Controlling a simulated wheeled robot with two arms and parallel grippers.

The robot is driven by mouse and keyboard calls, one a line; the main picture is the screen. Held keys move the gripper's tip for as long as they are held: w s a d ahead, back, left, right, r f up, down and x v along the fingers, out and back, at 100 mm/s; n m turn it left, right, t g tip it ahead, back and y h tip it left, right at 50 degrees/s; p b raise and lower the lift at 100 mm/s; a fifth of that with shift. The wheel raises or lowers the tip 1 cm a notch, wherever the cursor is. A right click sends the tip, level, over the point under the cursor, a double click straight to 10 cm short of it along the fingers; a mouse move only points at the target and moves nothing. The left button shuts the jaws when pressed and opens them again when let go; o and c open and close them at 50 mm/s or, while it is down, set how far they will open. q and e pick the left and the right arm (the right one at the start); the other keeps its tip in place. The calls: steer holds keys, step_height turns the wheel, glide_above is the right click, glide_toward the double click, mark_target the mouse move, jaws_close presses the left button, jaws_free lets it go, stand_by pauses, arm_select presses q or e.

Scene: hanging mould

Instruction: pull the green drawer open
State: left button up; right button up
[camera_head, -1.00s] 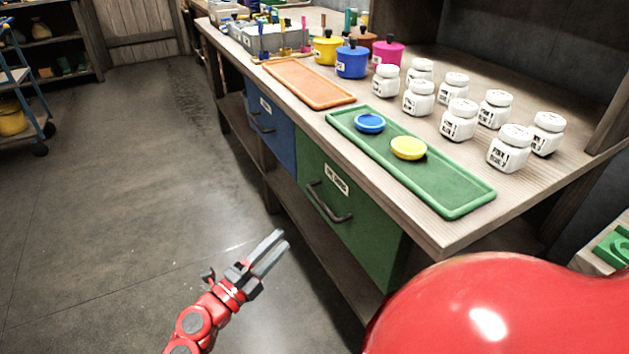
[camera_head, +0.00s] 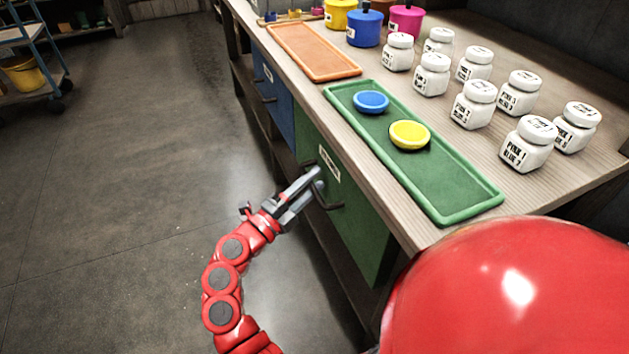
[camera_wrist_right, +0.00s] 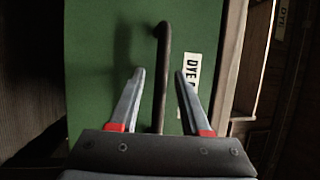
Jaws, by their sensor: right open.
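The green drawer (camera_head: 362,232) is in the front of the workbench, under the green tray, and looks closed. Its dark bar handle (camera_head: 333,206) is partly hidden behind my right gripper (camera_head: 316,179). In the right wrist view the open gripper (camera_wrist_right: 159,73) has one finger on each side of the handle (camera_wrist_right: 162,38). The handle runs lengthwise between the fingers, with a visible gap to each. A white label (camera_wrist_right: 190,80) starting "DYE" is on the drawer front (camera_wrist_right: 95,60) by the right finger. My left gripper is not in view.
The green tray (camera_head: 455,200) on the bench (camera_head: 400,225) holds a blue dish (camera_head: 371,101) and a yellow dish (camera_head: 409,134). Several white jars (camera_head: 528,143) stand behind it. A blue drawer (camera_head: 272,95) is farther along. The floor (camera_head: 150,180) before the bench is clear.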

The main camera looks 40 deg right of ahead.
steer(key=shift+c, duration=0.2)
jaws_close()
stand_by(1.1)
